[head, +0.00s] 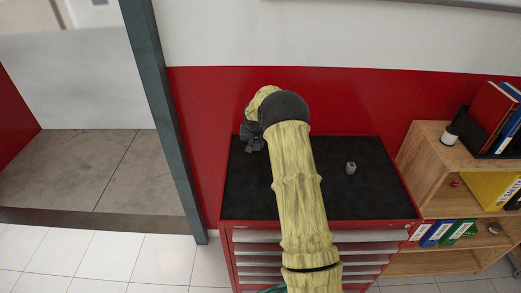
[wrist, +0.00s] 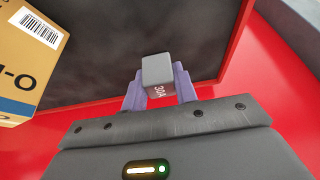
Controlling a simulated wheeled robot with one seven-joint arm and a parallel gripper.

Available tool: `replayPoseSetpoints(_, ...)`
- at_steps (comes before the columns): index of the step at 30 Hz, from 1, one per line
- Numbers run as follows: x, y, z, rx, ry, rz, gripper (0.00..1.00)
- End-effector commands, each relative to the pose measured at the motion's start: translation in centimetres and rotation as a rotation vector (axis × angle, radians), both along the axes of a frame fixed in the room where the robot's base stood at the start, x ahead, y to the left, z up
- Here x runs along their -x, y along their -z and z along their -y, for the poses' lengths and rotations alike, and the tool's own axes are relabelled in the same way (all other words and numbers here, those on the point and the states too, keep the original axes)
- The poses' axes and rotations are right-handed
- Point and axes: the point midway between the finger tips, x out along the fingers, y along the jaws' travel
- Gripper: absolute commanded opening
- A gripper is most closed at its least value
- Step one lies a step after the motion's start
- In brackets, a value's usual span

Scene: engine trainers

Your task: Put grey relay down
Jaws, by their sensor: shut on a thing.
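The grey relay (wrist: 158,70), a small block marked 30A, is in my gripper (wrist: 158,90) in the wrist view. The two purple fingers are shut on it from both sides. Behind it lies the black top of the red tool cabinet (wrist: 90,45); I cannot tell whether the relay touches it. In the head view my gripper (head: 254,146) is over the back left of the cabinet top (head: 240,195), and the held relay cannot be made out there. A second small grey block (head: 350,168) stands on the right half of the top.
An orange-yellow box (wrist: 25,60) with a barcode is at the left in the wrist view. My arm covers the middle of the cabinet top. A wooden shelf (head: 430,165) with binders stands to the right. The black top around the second block is clear.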

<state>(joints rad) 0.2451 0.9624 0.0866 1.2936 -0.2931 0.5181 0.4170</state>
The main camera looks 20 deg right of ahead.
Motion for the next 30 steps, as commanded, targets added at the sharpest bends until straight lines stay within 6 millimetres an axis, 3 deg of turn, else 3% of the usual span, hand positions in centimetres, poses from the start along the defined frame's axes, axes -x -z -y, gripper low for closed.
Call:
replayPoseSetpoints(10, 0.0, 0.5, -0.2, 0.000, -0.003, -0.001, 0.06)
replayPoseSetpoints(18, -0.1, 3.6, -0.5, 0.000, -0.007, -0.001, 0.06)
replayPoseSetpoints(29, 0.0, 4.2, -0.2, 0.000, -0.002, 0.001, 0.06)
replayPoseSetpoints(30, 0.0, 4.1, -0.2, 0.000, -0.002, 0.001, 0.32)
